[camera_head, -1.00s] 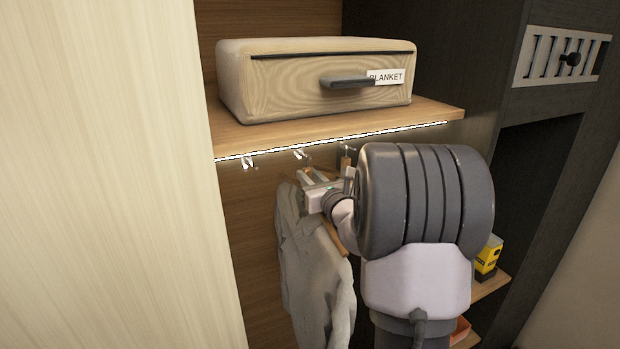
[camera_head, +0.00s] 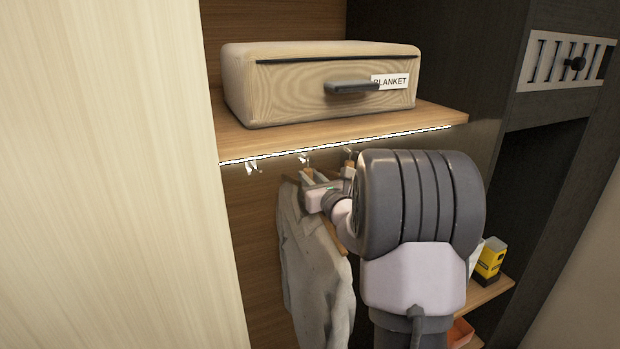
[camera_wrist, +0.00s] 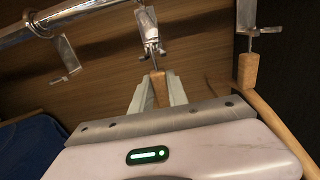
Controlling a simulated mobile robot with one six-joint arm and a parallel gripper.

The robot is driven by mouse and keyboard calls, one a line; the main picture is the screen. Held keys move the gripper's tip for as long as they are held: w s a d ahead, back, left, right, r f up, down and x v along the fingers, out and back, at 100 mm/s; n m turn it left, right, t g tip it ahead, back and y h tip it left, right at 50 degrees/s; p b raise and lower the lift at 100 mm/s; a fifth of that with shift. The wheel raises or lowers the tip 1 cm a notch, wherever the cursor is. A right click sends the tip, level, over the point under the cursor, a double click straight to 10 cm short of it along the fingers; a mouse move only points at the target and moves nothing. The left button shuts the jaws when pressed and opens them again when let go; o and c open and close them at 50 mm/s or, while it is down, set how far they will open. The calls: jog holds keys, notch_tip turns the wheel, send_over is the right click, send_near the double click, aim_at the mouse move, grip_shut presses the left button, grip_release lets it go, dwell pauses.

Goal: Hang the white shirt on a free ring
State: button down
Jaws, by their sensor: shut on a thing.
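The white shirt (camera_head: 315,255) looks pale grey and hangs from a wooden hanger below the shelf. My gripper (camera_head: 310,182) is shut on the hanger's neck. In the wrist view, the fingers (camera_wrist: 157,92) close around its wooden peg (camera_wrist: 159,84). The peg's top is right under the middle ring (camera_wrist: 149,30); I cannot tell whether it is hooked in. The left ring (camera_head: 252,166) is empty. The right ring (camera_wrist: 251,35) holds another wooden hanger (camera_wrist: 272,122). My arm hides part of the shirt's right side.
A blanket box (camera_head: 320,85) stands on the lit shelf (camera_head: 235,140) above. A metal rail (camera_wrist: 75,12) carries the rings. A dark blue thing (camera_wrist: 30,150) is at lower left in the wrist view. A yellow item (camera_head: 489,258) sits on a low shelf at right.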

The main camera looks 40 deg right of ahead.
jog(key=shift+w+d, duration=0.1)
jog(key=shift+w, duration=0.25)
dwell(0.3)
jog(key=shift+w, duration=0.35)
jog(key=shift+w+d, duration=0.2)
jog(key=shift+w, duration=0.3)
jog(key=shift+f+b, duration=0.55)
jog(key=shift+b, duration=0.15)
dwell(0.7)
jog(key=c, duration=1.2)
grip_release()
